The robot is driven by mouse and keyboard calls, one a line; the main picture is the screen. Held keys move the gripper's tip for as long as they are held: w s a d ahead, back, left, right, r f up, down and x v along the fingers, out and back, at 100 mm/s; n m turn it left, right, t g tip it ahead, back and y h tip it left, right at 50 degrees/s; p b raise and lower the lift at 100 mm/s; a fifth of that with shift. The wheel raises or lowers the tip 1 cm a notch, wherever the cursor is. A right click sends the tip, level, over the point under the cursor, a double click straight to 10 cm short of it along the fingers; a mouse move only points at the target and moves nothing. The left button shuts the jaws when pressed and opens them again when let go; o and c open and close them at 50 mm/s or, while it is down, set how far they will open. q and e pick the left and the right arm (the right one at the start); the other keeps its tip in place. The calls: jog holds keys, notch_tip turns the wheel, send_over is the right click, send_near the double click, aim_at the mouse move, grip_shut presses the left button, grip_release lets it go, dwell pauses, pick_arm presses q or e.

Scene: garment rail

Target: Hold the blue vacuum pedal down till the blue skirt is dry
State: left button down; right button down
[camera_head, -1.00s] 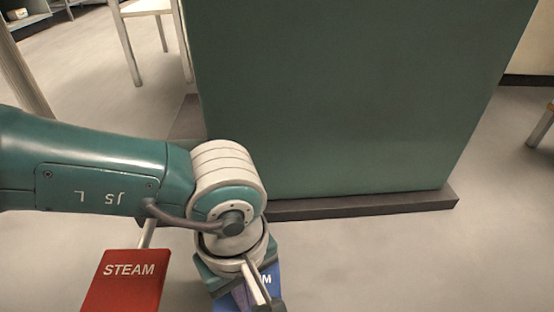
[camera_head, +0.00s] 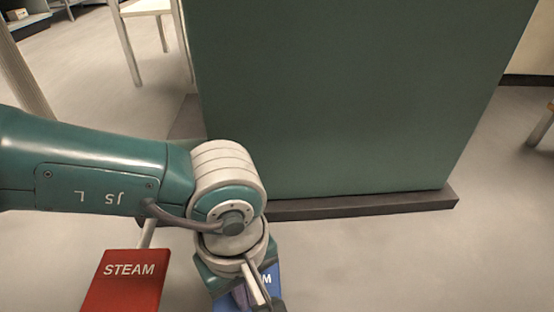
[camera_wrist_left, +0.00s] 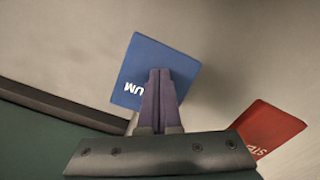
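The blue pedal (camera_head: 273,280) is at the bottom of the head view, partly covered by my left wrist and gripper (camera_head: 241,297). In the left wrist view the blue pedal (camera_wrist_left: 187,66) shows the letters "UM". The purple fingers of my left gripper (camera_wrist_left: 159,74) lie together over its middle, shut with nothing between them. The fingertips appear to be at the pedal's face, but I cannot tell how hard they press. The blue skirt and my right gripper are not in view.
A red pedal marked STEAM (camera_head: 125,282) is to the left of the blue one, and also shows in the wrist view (camera_wrist_left: 268,127). A large green block (camera_head: 340,100) on a dark plinth (camera_head: 365,207) stands just behind. Floor to the right is clear.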

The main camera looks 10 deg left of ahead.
pick_arm(q)
notch_tip(320, 180, up, 10)
jog(key=p, duration=0.8)
jog(key=shift+f+p, duration=0.25)
jog(key=shift+p, duration=0.15)
jog(key=shift+s, duration=0.1)
